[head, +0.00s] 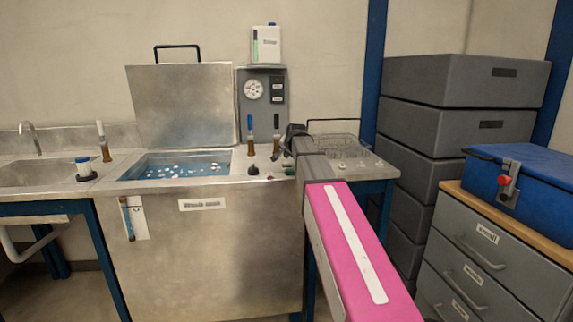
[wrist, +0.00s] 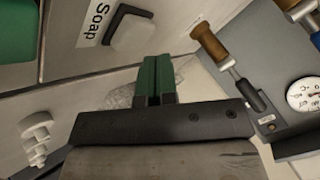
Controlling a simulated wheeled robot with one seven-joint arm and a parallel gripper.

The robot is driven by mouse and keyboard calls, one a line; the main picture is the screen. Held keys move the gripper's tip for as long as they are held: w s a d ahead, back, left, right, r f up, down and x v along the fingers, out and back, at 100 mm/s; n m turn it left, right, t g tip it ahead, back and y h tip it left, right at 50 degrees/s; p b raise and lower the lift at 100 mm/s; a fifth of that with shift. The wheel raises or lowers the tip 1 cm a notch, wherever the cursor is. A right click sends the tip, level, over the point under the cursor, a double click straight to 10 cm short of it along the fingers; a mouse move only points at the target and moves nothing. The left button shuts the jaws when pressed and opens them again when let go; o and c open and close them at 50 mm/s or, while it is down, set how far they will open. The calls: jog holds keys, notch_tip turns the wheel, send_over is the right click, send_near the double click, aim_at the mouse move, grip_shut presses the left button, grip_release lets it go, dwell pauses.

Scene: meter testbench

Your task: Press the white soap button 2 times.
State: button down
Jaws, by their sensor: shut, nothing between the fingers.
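The white soap button (wrist: 133,37) shows at the top of the wrist view. It is a squarish pale block with a dark rim, beside the "Soap" label (wrist: 94,20). My gripper (wrist: 156,64) has its two green fingers together, with nothing between them. In the wrist picture the fingertips lie just below and right of the button, with a gap between. I cannot tell their depth from it. In the head view my gripper (head: 287,140) is above the right part of the steel bench. The button is too small there to make out surely.
A water basin (head: 165,158) is left and a wire rack (head: 345,148) right. A green part (wrist: 15,30) lies near the label.

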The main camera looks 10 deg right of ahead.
aim_at(288, 163)
jog(key=shift+f, duration=0.1)
jog(key=shift+f, duration=0.3)
jog(key=shift+f, duration=0.4)
dwell(1.2)
jog(key=shift+r, duration=0.8)
jog(key=shift+r, duration=0.15)
jog(key=shift+r, duration=2.35)
